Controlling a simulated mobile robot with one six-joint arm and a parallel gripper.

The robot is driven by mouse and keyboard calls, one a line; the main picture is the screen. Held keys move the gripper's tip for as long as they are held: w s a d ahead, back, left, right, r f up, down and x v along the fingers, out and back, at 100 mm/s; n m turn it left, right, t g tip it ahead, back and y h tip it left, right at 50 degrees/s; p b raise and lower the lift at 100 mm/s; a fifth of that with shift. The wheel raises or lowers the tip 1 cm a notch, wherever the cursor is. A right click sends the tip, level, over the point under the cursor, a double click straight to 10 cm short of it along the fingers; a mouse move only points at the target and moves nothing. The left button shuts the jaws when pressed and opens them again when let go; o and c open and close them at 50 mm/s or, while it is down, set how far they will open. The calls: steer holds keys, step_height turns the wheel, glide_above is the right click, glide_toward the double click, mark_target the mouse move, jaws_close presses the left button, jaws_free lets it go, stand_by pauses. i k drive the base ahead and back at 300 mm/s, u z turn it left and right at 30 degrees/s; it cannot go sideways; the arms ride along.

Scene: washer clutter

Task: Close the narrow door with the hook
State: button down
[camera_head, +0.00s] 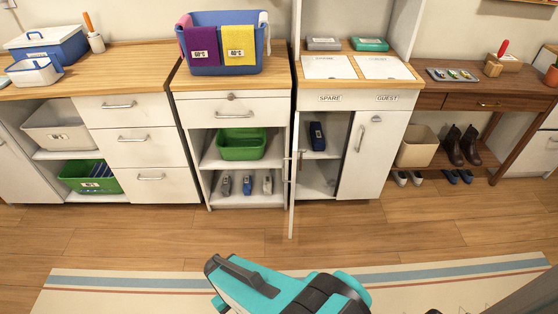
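The white cabinet marked SPARE (330,98) and GUEST has its left door (292,205) standing open, swung out toward me and seen almost edge-on. A small handle (300,160) shows on this door; I cannot make out a hook on it. The open left side shows shelves with a dark blue box (317,136). The right door (367,160), with a bar handle and a small round fitting, looks shut. My gripper (235,277), teal and dark grey, is low in front of the cabinets, well short of the open door. Its finger opening is not clear.
An open-shelf unit with a green bin (241,144) and several small bottles stands left of the open door. A blue basket (222,45) with towels is on top. Boots (462,147) and shoes sit under the right table. The floor and striped rug (120,290) are clear.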

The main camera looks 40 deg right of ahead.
mark_target(294, 169)
steer(key=u, duration=0.25)
steer(key=i, duration=1)
steer(key=u, duration=0.1)
steer(key=k, duration=0.95)
steer(key=z, duration=0.15)
steer(key=i, duration=0.65)
